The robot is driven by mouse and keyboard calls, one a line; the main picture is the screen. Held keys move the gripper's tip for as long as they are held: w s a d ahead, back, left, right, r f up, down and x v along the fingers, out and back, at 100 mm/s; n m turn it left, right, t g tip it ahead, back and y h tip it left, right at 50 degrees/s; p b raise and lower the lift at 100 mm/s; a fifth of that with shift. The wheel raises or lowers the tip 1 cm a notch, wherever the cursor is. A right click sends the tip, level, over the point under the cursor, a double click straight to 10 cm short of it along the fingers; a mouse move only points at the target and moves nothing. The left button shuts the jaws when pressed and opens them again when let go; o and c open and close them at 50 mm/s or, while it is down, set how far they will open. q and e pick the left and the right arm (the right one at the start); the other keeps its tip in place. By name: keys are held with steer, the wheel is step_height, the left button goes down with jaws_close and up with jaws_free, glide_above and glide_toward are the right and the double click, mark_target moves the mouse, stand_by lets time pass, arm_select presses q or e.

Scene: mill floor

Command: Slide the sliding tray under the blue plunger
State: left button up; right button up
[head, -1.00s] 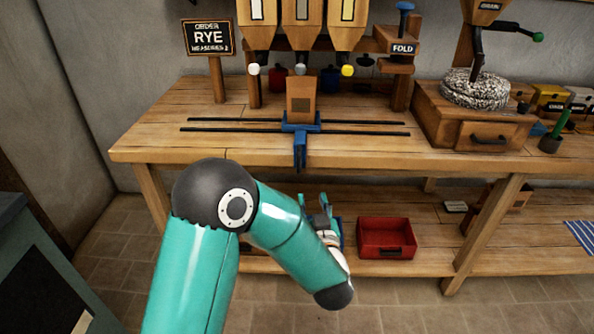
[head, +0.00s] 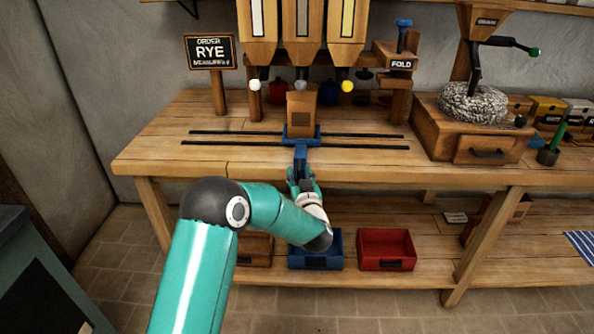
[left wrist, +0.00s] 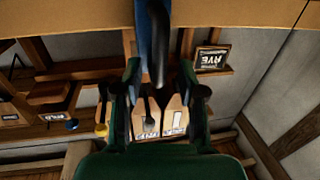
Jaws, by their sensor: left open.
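The blue sliding tray (head: 287,133) sits on two black rails on the bench, with a wooden box (head: 302,105) on it. Its blue handle (head: 300,158) hangs over the bench's front edge. The blue plunger (head: 403,23) stands on the wooden FOLD press at the right end of the rails, right of the tray. My left gripper (head: 303,184) is at the handle's lower end, fingers up and open. In the left wrist view the blue handle (left wrist: 144,35) shows beyond and between the open fingers (left wrist: 160,85); whether they touch it I cannot tell. My right gripper is out of view.
Wooden hoppers (head: 302,30) hang above the tray. A RYE sign (head: 210,52) stands on the left, and a mill with a round stone (head: 472,104) on the right. Blue (head: 330,262) and red (head: 386,249) bins sit on the lower shelf. The rails right of the tray look clear.

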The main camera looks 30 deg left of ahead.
arm_select(q)
steer(key=shift+w+a, duration=0.4)
steer(key=c, duration=0.7)
jaws_close()
